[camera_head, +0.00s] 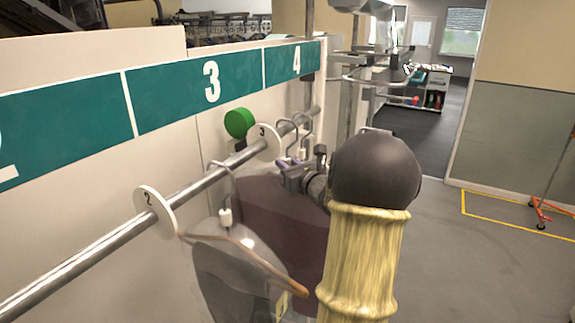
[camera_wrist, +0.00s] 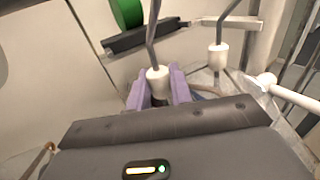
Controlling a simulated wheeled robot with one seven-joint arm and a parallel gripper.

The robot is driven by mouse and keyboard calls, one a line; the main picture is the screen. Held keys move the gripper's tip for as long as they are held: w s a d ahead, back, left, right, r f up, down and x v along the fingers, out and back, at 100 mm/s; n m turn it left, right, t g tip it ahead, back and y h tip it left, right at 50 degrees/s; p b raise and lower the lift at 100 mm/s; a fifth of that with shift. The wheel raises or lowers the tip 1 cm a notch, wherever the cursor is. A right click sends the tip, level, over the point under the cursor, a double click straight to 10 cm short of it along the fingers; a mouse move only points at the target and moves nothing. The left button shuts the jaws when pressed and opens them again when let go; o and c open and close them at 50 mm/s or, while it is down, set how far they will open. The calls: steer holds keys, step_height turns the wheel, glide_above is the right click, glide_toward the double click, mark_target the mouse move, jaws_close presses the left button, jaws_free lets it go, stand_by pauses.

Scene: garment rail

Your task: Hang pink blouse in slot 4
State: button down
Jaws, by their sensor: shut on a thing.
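My gripper (camera_head: 292,170) is at the rail beside the number 3 disc. In the wrist view, its lavender fingers (camera_wrist: 158,90) are shut on the white collar (camera_wrist: 157,76) of a hanger, with the metal hook (camera_wrist: 153,35) rising above. A dark maroon garment (camera_head: 270,215) hangs below the gripper in the head view. No garment looks clearly pink, and I cannot tell whether this is the blouse. The rail (camera_head: 95,245) runs along the wall. The slot 4 sign (camera_head: 296,62) is at its far end. Whether the held hook rests on the rail is unclear.
A grey garment (camera_head: 235,265) on a wooden hanger hangs nearer, between disc 2 (camera_head: 150,205) and disc 3 (camera_head: 265,135). Another hanger collar (camera_wrist: 218,57) is close right of my fingers. Open floor lies right.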

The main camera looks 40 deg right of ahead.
steer(key=c, duration=1.2)
jaws_free()
steer(key=shift+o, duration=0.2)
steer(key=shift+s+b, duration=0.3)
steer(key=shift+s, duration=0.1)
steer(key=s+a+b, duration=0.2)
steer(key=s+b, duration=0.3)
steer(key=s, duration=1.1)
steer(key=shift+s+b, duration=0.25)
steer(key=shift+b, duration=0.05)
